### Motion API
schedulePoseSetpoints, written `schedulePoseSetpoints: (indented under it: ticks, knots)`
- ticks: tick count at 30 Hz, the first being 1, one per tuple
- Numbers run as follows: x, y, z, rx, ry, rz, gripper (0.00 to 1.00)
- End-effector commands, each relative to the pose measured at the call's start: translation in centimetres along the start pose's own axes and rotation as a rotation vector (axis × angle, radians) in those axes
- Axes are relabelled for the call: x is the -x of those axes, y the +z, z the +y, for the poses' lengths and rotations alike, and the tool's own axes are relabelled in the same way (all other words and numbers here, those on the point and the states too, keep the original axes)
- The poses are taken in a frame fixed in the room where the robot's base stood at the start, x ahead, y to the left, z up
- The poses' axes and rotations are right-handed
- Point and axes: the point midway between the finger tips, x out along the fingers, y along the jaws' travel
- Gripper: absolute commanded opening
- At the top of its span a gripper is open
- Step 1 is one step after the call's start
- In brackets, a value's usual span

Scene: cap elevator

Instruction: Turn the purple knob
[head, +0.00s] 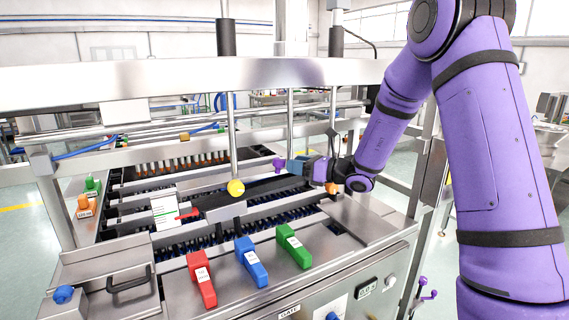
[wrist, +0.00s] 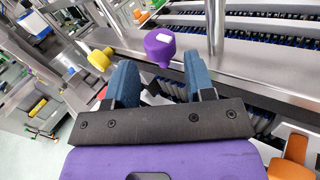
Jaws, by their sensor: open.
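The purple knob (wrist: 162,46) is near the top middle of the wrist view, on a metal rail, with a small white mark on its top. My gripper (wrist: 162,80) is open, its two blue fingers pointing toward the knob. The knob appears just beyond the fingertips, roughly in line with the gap between them. I cannot tell whether a finger touches it. In the head view the knob (head: 279,164) shows small, just left of my gripper (head: 297,166), above the machine bed.
A yellow knob (head: 236,188) is on the front rail, and it also shows left of my fingers in the wrist view (wrist: 100,59). Vertical metal rods (head: 232,130) stand close by. Red (head: 201,279), blue (head: 250,262) and green (head: 293,246) levers are on the front panel.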

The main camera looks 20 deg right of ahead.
Motion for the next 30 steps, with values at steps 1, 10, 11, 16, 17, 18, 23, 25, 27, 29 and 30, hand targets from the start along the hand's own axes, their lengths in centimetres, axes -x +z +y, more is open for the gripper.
schedulePoseSetpoints:
  ticks: [1,10,11,16,17,18,23,25,27,29,30]
  knots:
    - [-0.9,0.0,0.1,0.001,0.003,0.001,0.49]
    - [-3.9,0.0,0.0,0.001,0.001,0.001,0.49]
    - [-4.0,0.0,0.0,0.001,0.001,0.001,0.49]
    - [-4.2,0.0,0.0,0.0,0.0,0.001,0.49]
    - [-4.2,0.0,0.0,0.0,0.0,0.001,0.49]
    - [-4.2,0.0,0.0,0.0,0.0,0.001,0.49]
    - [-4.2,0.0,0.0,0.0,0.0,0.001,0.28]
    - [-4.2,0.0,0.0,0.0,0.0,0.001,0.14]
    - [-4.2,0.0,0.0,0.001,0.0,0.001,0.14]
    - [-4.2,0.0,0.0,0.002,0.0,0.002,0.14]
    - [-4.2,0.0,0.1,0.004,0.0,0.003,0.15]
